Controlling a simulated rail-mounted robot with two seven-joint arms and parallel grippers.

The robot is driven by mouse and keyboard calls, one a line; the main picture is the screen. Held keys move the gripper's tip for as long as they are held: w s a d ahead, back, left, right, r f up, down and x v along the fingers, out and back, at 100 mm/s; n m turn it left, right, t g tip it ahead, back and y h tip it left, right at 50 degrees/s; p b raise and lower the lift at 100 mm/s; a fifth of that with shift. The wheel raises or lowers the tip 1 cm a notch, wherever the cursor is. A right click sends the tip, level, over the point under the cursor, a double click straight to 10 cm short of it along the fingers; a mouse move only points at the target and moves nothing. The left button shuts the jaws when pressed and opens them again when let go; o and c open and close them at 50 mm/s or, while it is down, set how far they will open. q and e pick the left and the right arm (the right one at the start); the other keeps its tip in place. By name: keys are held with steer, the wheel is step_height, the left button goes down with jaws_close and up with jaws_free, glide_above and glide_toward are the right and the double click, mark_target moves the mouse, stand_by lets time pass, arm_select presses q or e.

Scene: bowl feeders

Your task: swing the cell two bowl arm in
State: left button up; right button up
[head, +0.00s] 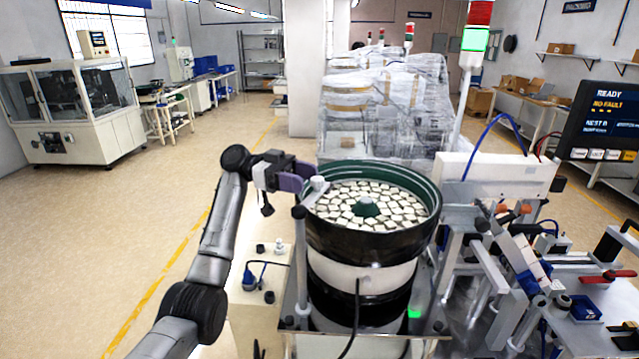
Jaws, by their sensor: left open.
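The bowl feeder (431,212) stands in front of me, a black drum with a green inner wall, full of pale square parts around a dark green centre cone. At its left rim, a short light grey arm (311,196) with a pale knob on its end sits at the top of an upright post (300,262); I take it for the bowl arm. My left gripper (306,182) reaches in from the left, its purple fingers open at the knob. The fingers partly overlap the knob, and I cannot tell whether they touch it. My right gripper is not in view.
Right of the bowl stand a white box (496,173), a signal tower (474,40) lit green and crowded fixtures (520,265). A screen (606,118) reads READY and NO FAULT. Wrapped machines (385,105) stand behind. The floor at left is clear.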

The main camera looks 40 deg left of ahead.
arm_select(q)
steer(key=v, duration=0.8)
steer(key=shift+a, duration=0.15)
